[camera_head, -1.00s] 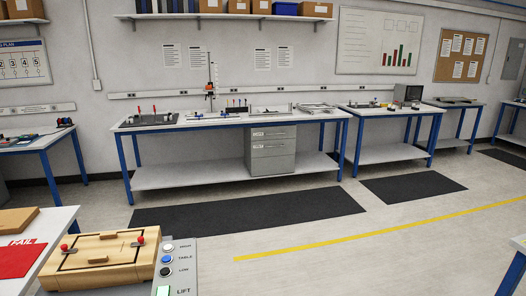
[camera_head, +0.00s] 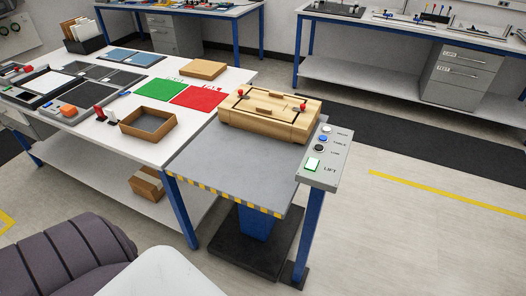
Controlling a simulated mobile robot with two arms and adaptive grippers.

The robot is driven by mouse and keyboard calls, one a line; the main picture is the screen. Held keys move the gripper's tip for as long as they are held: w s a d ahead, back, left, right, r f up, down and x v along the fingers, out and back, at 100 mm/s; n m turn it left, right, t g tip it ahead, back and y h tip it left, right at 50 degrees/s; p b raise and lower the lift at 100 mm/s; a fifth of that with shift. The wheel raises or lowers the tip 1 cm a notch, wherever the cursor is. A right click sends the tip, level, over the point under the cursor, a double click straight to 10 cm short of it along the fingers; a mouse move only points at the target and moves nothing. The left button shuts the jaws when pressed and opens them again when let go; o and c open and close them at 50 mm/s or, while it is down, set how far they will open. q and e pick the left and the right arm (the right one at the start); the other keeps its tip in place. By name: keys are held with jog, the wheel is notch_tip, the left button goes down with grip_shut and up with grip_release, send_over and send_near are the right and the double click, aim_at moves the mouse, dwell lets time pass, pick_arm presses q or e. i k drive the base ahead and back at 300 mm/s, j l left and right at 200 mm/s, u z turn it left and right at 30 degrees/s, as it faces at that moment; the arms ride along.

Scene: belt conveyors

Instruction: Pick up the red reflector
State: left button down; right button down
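A small upright red piece (camera_head: 100,113) stands on the white table (camera_head: 150,157), just left of an open brown box (camera_head: 148,124). It may be the red reflector, but it is too small to tell. A dark and white piece (camera_head: 112,122) stands beside it. Neither of my grippers shows in the head view.
A grey lift table (camera_head: 222,168) with a striped front edge adjoins the white table and carries a wooden box (camera_head: 268,112). Its button panel (camera_head: 324,158) is at the right. Green (camera_head: 160,89) and red (camera_head: 198,97) mats lie behind the brown box. Open floor lies right.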

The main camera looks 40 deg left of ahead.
aim_at(101, 117)
jog(key=u, duration=2.4)
jog(key=i+j+u, duration=0.4)
jog(key=i, duration=0.3)
jog(key=i+u, duration=0.45)
jog(key=i, duration=0.2)
jog(key=i+z, duration=0.15)
jog(key=i, duration=0.35)
jog(key=i+j+z, duration=0.15)
jog(key=i, duration=0.35)
jog(key=i+j+z, duration=0.15)
jog(key=i, duration=0.35)
jog(key=j, duration=0.1)
